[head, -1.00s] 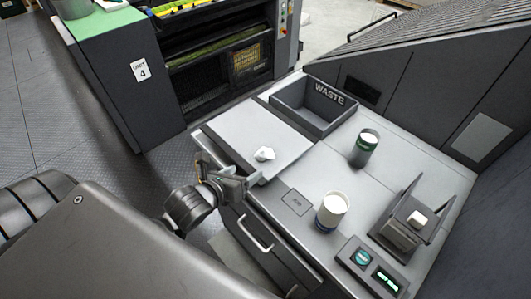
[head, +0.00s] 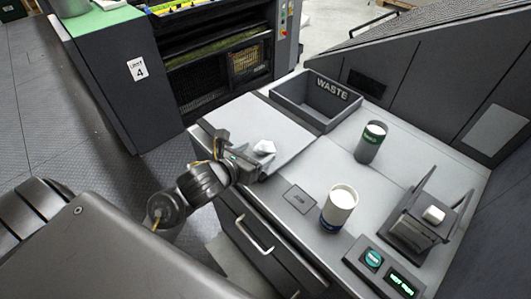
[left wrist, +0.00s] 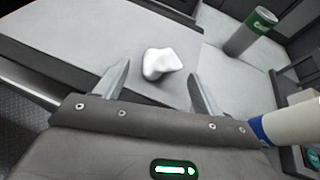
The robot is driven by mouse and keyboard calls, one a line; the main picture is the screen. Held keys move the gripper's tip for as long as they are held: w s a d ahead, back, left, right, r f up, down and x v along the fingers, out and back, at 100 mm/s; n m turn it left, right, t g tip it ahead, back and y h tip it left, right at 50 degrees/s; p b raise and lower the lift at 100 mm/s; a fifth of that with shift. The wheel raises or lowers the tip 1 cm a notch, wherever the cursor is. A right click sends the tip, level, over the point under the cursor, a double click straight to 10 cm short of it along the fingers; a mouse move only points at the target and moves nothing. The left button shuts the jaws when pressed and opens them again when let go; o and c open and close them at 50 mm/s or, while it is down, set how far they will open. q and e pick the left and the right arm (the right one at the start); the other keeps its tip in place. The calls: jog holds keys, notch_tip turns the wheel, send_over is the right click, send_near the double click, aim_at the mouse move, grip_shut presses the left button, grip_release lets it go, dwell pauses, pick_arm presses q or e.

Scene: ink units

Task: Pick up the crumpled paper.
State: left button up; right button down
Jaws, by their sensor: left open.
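The crumpled paper (head: 264,147) is a small white lump on the light grey raised panel at the left of the worktop. It also shows in the left wrist view (left wrist: 161,63), ahead of and between the two fingers. My left gripper (head: 250,158) is open and low over the panel, just short of the paper. In the left wrist view its fingers (left wrist: 158,85) are spread apart, with the paper just beyond the tips. My right gripper is in neither view.
A grey WASTE bin (head: 318,99) stands behind the panel. A green-labelled cup (head: 370,143) and a white cup with a blue base (head: 338,208) stand to the right. A dark stand (head: 424,216) holds a small white block. A lit button box (head: 384,268) sits at the front.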

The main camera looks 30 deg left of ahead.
aim_at(262, 149)
pick_arm(q)
jog(key=shift+w, duration=0.15)
jog(key=b+x, duration=0.2)
jog(key=b, duration=0.1)
jog(key=shift+w, duration=0.1)
jog(key=shift+x, duration=1.05)
jog(key=shift+w+d, duration=0.2)
jog(key=shift+w, duration=0.15)
jog(key=c, duration=1.1)
